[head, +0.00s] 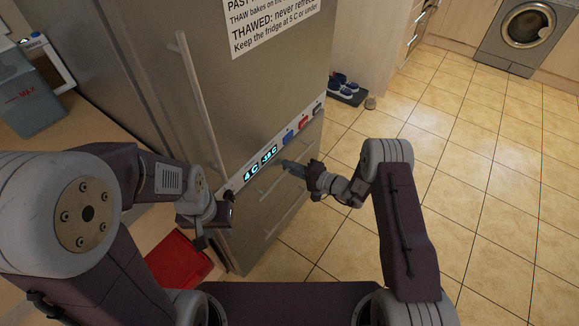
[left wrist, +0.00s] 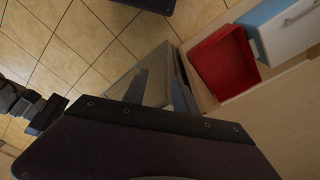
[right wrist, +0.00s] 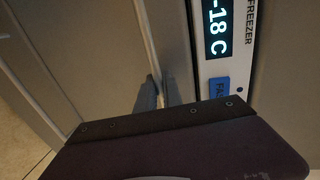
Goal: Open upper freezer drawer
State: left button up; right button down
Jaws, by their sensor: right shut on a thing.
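The steel fridge-freezer (head: 262,75) stands in the middle of the head view, with the freezer drawers below its display strip. The upper freezer drawer (head: 290,183) has a slim bar handle (head: 267,190); its front looks about flush with the body. My right gripper (head: 290,166) is at this handle, shut on it. In the right wrist view the fingers (right wrist: 160,92) close around the handle bar beside the freezer display. My left gripper (head: 228,210) is near the left side of the freezer, empty; its fingers (left wrist: 161,88) stand apart in the left wrist view.
A long fridge door handle (head: 200,100) runs above the display. A red tray (head: 178,262) lies at the lower left, also in the left wrist view (left wrist: 222,65). Shoes (head: 345,85) stand by the far wall. The tiled floor (head: 470,150) at right is clear.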

jog(key=f+v, duration=0.2)
jog(key=v, duration=1.2)
jog(key=f+p+v, duration=0.1)
jog(key=f+v, duration=0.2)
jog(key=v, duration=1.1)
jog(key=shift+s+d+f+p, duration=0.25)
jog(key=shift+s+d+p, duration=0.05)
jog(key=shift+s+d, duration=0.15)
jog(key=c, duration=1.8)
grip_release()
jog(key=v, duration=0.9)
jog(key=shift+p, duration=0.3)
